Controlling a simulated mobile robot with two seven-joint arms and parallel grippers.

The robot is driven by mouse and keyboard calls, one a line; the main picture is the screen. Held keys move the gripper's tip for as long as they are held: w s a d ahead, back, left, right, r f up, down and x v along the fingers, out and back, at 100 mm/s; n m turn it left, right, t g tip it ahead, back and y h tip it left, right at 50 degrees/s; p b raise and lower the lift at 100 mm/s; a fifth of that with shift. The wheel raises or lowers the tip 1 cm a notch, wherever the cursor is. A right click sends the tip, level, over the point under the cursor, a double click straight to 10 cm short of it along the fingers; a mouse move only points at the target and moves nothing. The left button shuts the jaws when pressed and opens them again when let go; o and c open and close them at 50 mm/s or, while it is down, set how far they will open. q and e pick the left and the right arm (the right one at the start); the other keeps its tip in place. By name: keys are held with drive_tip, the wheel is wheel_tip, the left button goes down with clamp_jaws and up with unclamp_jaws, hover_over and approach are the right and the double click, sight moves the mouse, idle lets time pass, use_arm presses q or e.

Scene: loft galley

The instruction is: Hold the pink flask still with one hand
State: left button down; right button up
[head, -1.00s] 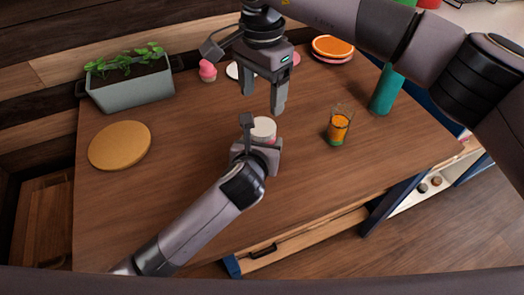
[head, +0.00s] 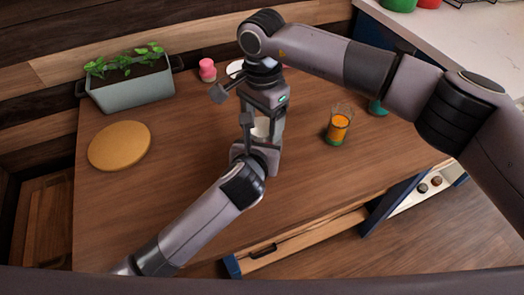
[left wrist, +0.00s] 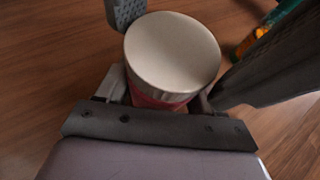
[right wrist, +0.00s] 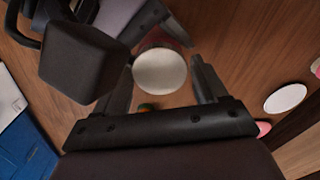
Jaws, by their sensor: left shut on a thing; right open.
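The pink flask (left wrist: 160,98) stands on the table with a wide pale lid; its reddish-pink side shows just below the lid in the left wrist view. My left gripper (head: 257,148) is shut around its body from the near side. In the head view only the pale lid of the flask (head: 261,127) shows between the grippers. My right gripper (head: 263,118) is open, pointing down over the flask. In the right wrist view the round lid (right wrist: 160,71) lies between the spread fingers; whether they touch it I cannot tell.
A green bottle (head: 377,107) is mostly behind my right arm. A round wooden board (head: 120,146) and a planter (head: 133,88) are at left, a small pink item (head: 207,70) at the back.

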drive_tip(key=shift+f, duration=0.1)
drive_tip(key=c, duration=0.9)
drive_tip(key=o, duration=1.2)
drive_tip(key=shift+r, duration=2.3)
drive_tip(key=c, duration=0.3)
wheel_tip(320, 180, up, 4)
drive_tip(key=shift+f, duration=0.25)
